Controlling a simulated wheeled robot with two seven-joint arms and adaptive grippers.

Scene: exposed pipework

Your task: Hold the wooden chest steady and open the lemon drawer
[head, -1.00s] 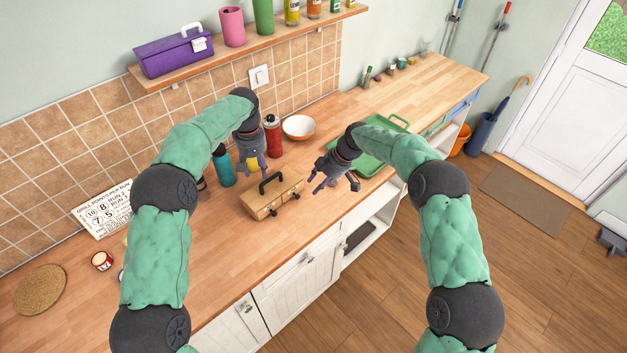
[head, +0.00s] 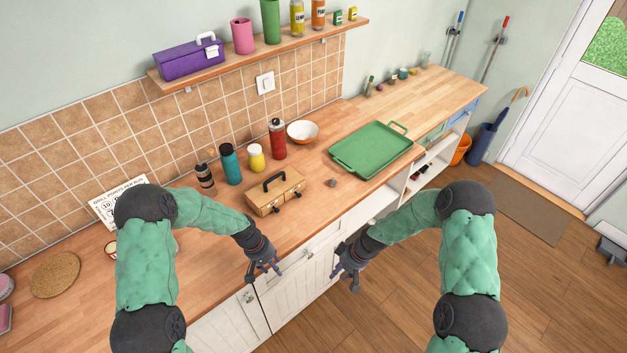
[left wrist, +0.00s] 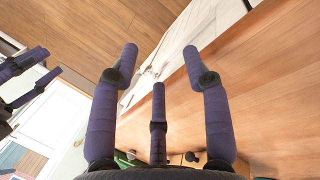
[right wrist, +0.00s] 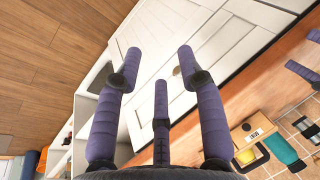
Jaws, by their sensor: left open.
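The wooden chest (head: 262,207) stands on the counter with a dark handle on top and dark knobs on its front. Its drawers look shut in the head view, and I cannot tell which is the lemon one. Part of the chest also shows in the right wrist view (right wrist: 243,133). My left gripper (head: 265,272) is open and empty at the counter's front edge, in front of the chest and apart from it. My right gripper (head: 347,275) has its fingers spread, empty, in front of the cabinet doors, to the right of the left gripper.
Behind the chest stand a brown-black bottle (head: 205,179), a teal bottle (head: 231,165), a yellow jar (head: 256,159) and a red bottle (head: 277,140). A small grey object (head: 332,183) and a green tray (head: 372,150) lie to its right. The counter left of the chest is mostly clear.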

